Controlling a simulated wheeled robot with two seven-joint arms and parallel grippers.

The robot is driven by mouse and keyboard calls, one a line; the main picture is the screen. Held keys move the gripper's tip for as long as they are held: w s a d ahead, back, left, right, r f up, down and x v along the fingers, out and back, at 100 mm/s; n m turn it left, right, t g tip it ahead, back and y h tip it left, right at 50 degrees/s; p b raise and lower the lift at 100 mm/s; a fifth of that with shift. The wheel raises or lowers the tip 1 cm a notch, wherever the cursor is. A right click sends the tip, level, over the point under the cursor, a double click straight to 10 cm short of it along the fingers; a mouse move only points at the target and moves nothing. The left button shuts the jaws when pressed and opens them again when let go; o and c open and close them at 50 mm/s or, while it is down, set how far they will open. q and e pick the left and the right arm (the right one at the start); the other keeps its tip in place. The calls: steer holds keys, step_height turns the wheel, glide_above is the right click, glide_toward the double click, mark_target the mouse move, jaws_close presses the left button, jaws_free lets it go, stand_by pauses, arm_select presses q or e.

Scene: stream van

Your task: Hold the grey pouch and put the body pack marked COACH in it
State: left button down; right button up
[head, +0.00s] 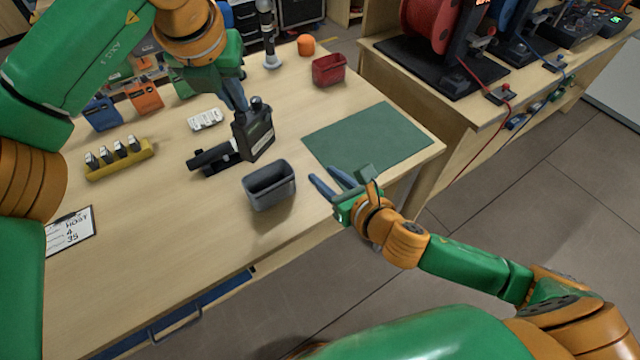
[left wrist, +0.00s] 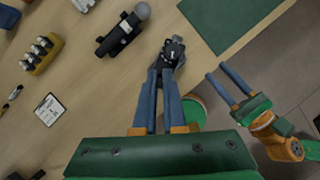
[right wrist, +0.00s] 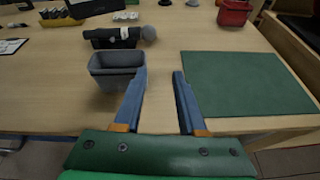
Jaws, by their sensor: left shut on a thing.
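The grey pouch (head: 270,192) stands upright on the table near its front edge, with its open top up and empty as far as I see. It also shows in the right wrist view (right wrist: 115,84). My left gripper (head: 238,106) is shut on a black body pack (head: 254,135), held upright behind and left of the pouch; the pack also shows in the left wrist view (left wrist: 172,52). The pack's label is too small to read. My right gripper (head: 322,176) is open and empty, just right of the pouch, its left finger close to the pouch's right side; I cannot tell whether they touch.
A black handheld microphone (head: 208,158) lies behind the pouch. A green mat (head: 366,138) covers the table's right part. A yellow rack (head: 118,160), a white block (head: 205,120), a red bin (head: 329,70) and a marked card (head: 70,232) stand or lie around. Bare table lies left of the pouch.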

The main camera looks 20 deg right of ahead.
mark_target(287, 162)
steer(key=shift+n+g+y, duration=0.3)
steer(key=shift+n, duration=0.4)
steer(key=x, duration=0.3)
steer(key=a+x, duration=0.1)
steer(key=x, duration=0.3)
steer(key=s+a+x, duration=0.1)
steer(key=x, duration=0.3)
steer(key=shift+w+a+f, duration=0.1)
steer(key=shift+w+f, duration=0.1)
steer(key=shift+w, duration=0.05)
jaws_close()
